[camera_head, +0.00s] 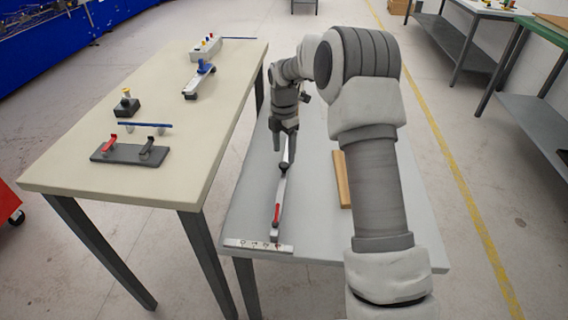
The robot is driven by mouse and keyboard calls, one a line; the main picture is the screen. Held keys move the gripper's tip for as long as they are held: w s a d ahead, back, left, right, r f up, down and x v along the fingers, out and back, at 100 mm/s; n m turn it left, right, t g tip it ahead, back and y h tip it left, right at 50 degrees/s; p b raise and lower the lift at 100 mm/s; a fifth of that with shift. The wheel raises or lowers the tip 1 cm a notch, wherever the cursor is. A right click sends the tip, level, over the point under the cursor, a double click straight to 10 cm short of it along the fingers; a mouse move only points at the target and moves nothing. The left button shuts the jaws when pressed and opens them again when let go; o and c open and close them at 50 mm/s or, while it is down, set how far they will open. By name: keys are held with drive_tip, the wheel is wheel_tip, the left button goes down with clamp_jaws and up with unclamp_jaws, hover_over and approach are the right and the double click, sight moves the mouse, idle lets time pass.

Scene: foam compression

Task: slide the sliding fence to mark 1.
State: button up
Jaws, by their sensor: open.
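A narrow light-grey rail (281,190), which looks like the sliding fence's track, runs lengthwise along the grey table. A red piece (276,214) stands on its near part and a black round knob (284,168) sits farther along. I cannot tell for certain which part is the fence. A pale strip with small dark marks (240,243) lies across the rail's near end; its numbers are too small to read. My gripper (285,152) points down over the far part of the rail, just beyond the knob. It is open; whether it touches anything is unclear.
A wooden strip (342,180) lies right of the rail, partly behind my arm. The left cream table (160,90) holds a dark base with red and black levers (130,151), a yellow-topped black box (126,106) and other fixtures. A gap separates the tables.

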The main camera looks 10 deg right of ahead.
sight(283, 164)
drive_tip(key=shift+f, duration=2.25)
clamp_jaws()
drive_tip(key=shift+a+r, duration=0.1)
